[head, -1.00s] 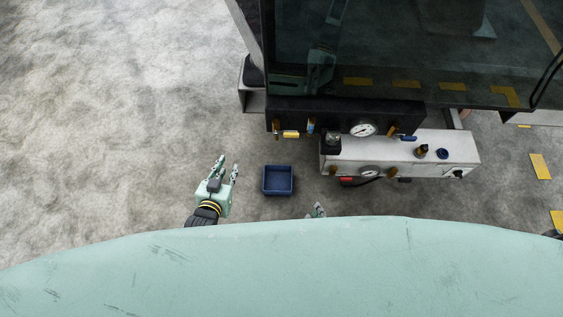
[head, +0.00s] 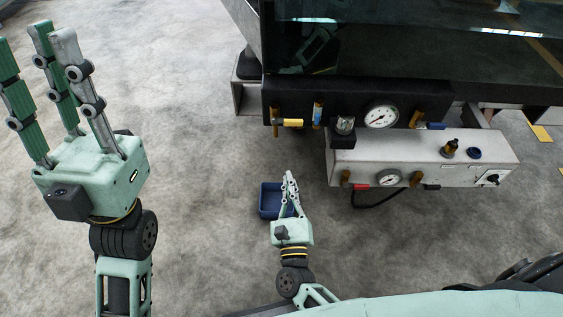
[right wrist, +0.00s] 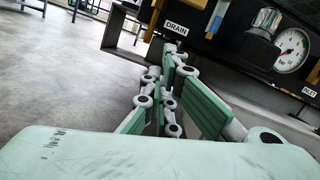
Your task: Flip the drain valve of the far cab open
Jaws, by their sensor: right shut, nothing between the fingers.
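The drain valve (head: 278,118) is a brass body with a yellow handle (head: 293,123) at the left end of a black panel (head: 345,92) below the cab's dark glass. Its handle lies level, pointing right. In the right wrist view a DRAIN label (right wrist: 176,28) shows near a yellow piece at the top edge. My right gripper (head: 290,177) is shut and empty, below the valve and apart from it, over a blue bin. My left gripper (head: 38,42) is raised at the far left, close to the camera, fingers spread and empty.
The blue bin (head: 270,201) stands on the floor, partly behind my right gripper. A pale box (head: 440,160) with a gauge, knobs and a red handle (head: 361,186) juts out right of the valve. A dark hose hangs under it. The floor at left is clear.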

